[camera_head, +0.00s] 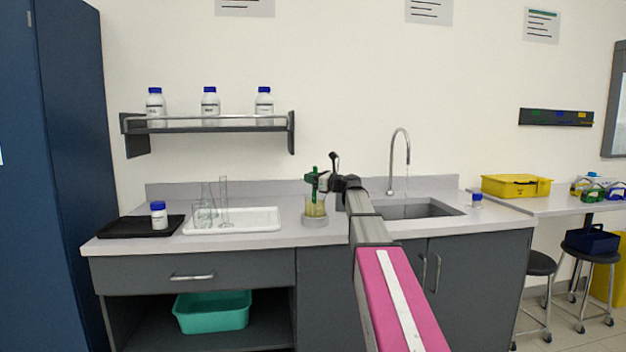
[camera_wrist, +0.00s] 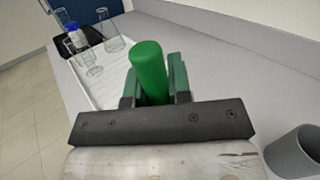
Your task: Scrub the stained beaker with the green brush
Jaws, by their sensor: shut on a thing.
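My gripper (camera_head: 322,181) is shut on the green brush (camera_head: 315,173) above the counter. The brush's green handle (camera_wrist: 149,70) stands between the jaws in the wrist view. The stained beaker (camera_head: 315,207), with a yellowish tint, stands on a round light-grey base below my gripper. The brush's lower end seems to be inside the beaker or just over its mouth; I cannot tell which. In the wrist view the beaker is hidden behind the gripper body.
A grey cup (camera_wrist: 296,154) stands close by at right in the wrist view. The sink (camera_head: 420,210) and tap (camera_head: 392,160) are right.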

